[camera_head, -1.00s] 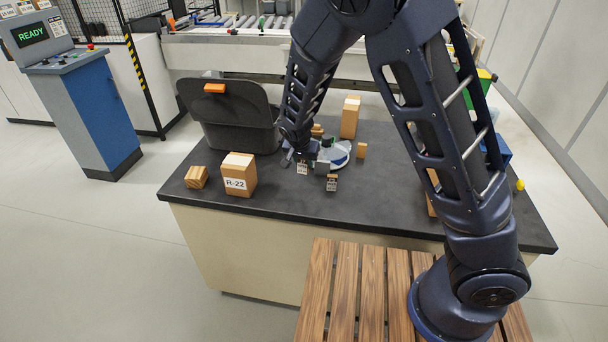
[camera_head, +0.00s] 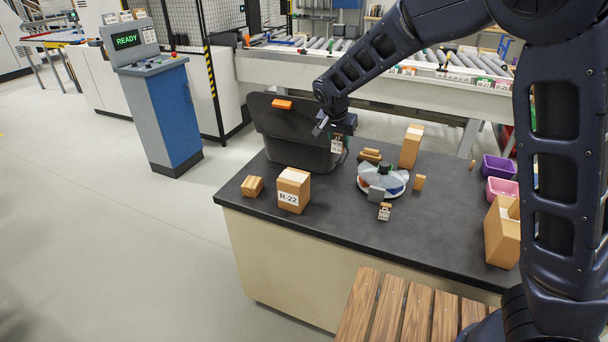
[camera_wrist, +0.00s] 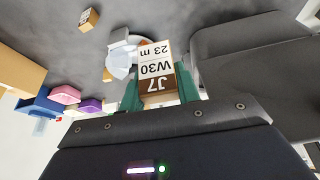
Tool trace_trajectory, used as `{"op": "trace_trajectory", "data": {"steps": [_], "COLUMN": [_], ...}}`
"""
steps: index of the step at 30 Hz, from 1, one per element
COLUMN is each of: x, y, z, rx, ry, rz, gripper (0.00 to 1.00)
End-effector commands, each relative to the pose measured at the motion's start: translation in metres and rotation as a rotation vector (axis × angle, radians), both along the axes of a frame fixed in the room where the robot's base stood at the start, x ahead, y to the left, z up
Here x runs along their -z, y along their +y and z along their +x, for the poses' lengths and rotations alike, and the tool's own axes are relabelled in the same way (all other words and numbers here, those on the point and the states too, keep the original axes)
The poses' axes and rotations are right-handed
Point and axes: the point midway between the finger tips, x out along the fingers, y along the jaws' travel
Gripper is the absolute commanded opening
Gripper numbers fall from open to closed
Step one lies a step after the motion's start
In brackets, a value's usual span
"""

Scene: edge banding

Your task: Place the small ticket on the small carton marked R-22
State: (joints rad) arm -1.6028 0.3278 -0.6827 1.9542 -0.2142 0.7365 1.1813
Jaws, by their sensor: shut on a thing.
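My gripper (camera_head: 337,134) is raised above the dark table, in front of the black bin. It is shut on a small white ticket (camera_head: 337,147) with a brown band. In the wrist view the ticket (camera_wrist: 155,62) stands between the green fingers and reads J7, W30, 23 m, upside down. The small carton marked R-22 (camera_head: 293,190) stands upright near the table's front left edge, with a white label on its front and a pale strip on top. The gripper is above and to the right of it in the head view, apart from it.
A striped wooden block (camera_head: 252,186) lies left of the carton. The black bin (camera_head: 285,140) stands behind it. A round white holder (camera_head: 383,181), another small tagged block (camera_head: 385,211) and a tall carton (camera_head: 411,146) are to the right. Purple (camera_head: 499,166) and pink (camera_head: 503,188) bins stand farther right.

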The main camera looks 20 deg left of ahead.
Motion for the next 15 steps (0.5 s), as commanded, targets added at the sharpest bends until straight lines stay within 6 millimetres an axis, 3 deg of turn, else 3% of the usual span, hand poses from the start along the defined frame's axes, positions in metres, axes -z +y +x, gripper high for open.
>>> {"op": "trace_trajectory", "data": {"steps": [1,6,10,15], "x": [-0.012,-0.047,-0.069,-0.086], "y": [0.021,0.080,0.112,0.134], "z": [-0.001,-0.014,-0.025,-0.035], "rx": [-0.011,-0.040,-0.057,-0.068], "ry": [-0.003,-0.002,0.002,0.008], "rz": [0.003,0.004,0.005,0.006], "gripper": [0.11,0.11,0.11,0.11]}}
